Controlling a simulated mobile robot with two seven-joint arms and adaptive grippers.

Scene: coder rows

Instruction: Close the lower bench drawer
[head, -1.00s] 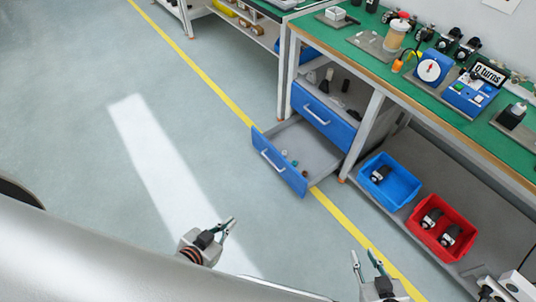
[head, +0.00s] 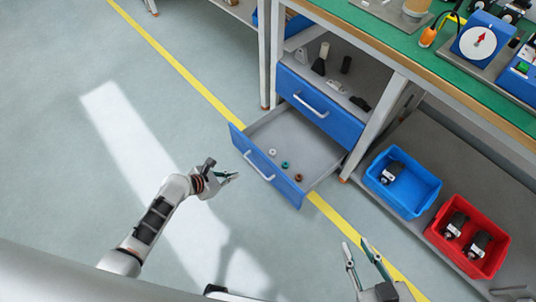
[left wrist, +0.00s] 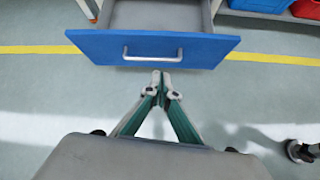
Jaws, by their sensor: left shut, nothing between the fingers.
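The lower bench drawer (head: 266,165) is pulled out, its blue front standing away from the bench and its grey tray showing a few small parts. In the left wrist view its blue front (left wrist: 95,42) and silver handle (left wrist: 152,54) are straight ahead. My left gripper (head: 234,176) is shut and empty, a little short of the drawer front, left of the handle in the head view. In the left wrist view its fingertips (left wrist: 161,74) are just below the handle, seemingly apart from it. My right gripper (head: 364,262) is open and empty, over the floor at lower right.
The upper blue drawer (head: 318,108) is closed, above the lower one. A blue bin (head: 403,204) and a red bin (head: 490,262) stand on the low shelf to the right. The floor left of the drawer is clear.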

